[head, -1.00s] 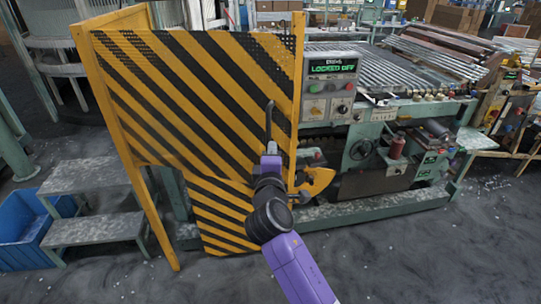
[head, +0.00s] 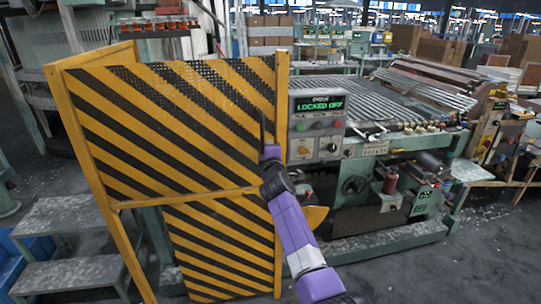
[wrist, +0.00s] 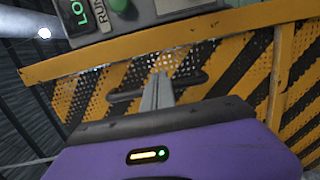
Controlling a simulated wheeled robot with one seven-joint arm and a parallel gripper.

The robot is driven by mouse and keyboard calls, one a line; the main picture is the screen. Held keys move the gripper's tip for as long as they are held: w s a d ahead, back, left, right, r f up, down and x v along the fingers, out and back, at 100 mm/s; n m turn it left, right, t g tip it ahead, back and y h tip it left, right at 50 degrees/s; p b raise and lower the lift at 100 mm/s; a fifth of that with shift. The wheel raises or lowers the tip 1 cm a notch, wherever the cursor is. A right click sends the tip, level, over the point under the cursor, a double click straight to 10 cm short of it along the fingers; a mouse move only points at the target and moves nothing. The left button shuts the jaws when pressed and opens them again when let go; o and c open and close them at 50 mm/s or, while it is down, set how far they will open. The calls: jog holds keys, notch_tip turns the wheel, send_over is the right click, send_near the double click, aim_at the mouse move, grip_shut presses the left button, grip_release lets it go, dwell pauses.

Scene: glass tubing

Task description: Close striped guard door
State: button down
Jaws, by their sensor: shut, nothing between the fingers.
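The striped guard door (head: 170,120) is a yellow-framed panel with black and yellow diagonal stripes, standing upright at the left in the head view. Its right edge post stands beside the machine's control box. The striped mesh and yellow frame also fill much of the wrist view (wrist: 232,72). My gripper (head: 263,128) is in front of the door near its right edge. In the wrist view its narrow fingers (wrist: 158,90) are together and empty, with a dark horizontal bar just beyond them. I cannot tell whether they touch the door, or whether it is latched.
The control box (head: 317,122) reads "LOCKED OFF" and stands just right of the door. A roller machine (head: 400,95) extends to the right. Grey steps (head: 70,275) and a blue bin (head: 12,265) are at the lower left. The floor at lower right is clear.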

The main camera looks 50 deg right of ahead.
jog(key=shift+w+d+t+y, duration=0.3)
jog(key=shift+w+d+y, duration=0.1)
jog(key=shift+w+d, duration=0.7)
jog(key=shift+a, duration=0.1)
